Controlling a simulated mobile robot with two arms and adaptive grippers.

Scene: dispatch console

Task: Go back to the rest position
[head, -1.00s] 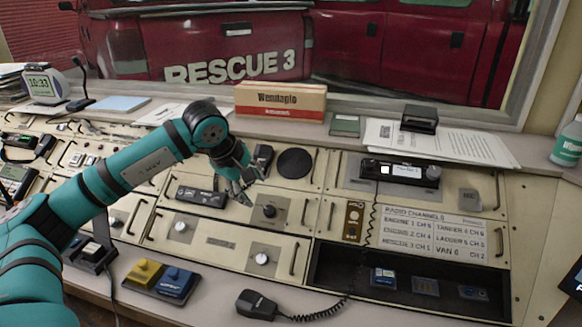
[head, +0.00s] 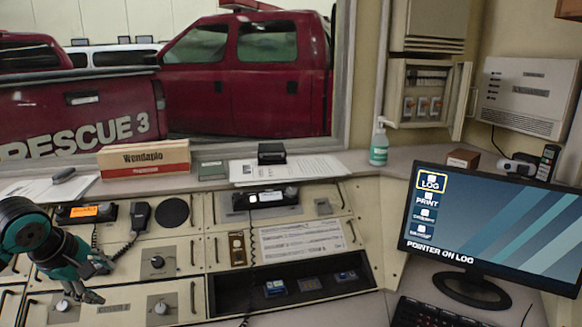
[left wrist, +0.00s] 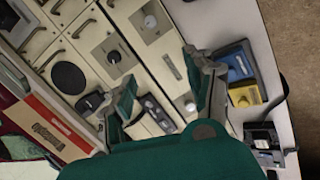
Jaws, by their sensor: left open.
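My left gripper (head: 103,281) is at the left edge of the head view, above the cream console panel (head: 120,255). Its teal fingers are spread, with nothing between them. In the left wrist view the open gripper (left wrist: 160,70) has panel knobs and a dark radio unit (left wrist: 153,117) beneath it. In the head view the radio (head: 86,213) has a lit orange display, and its black hand mic (head: 140,216) hangs beside it, clear of the gripper. My right gripper is not in view.
A monitor (head: 490,232) and keyboard (head: 440,312) stand at right. A Wendaplo box (head: 143,158), papers (head: 285,168) and a sanitizer bottle (head: 379,146) line the ledge. An open dark tray (head: 340,283) is at the front.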

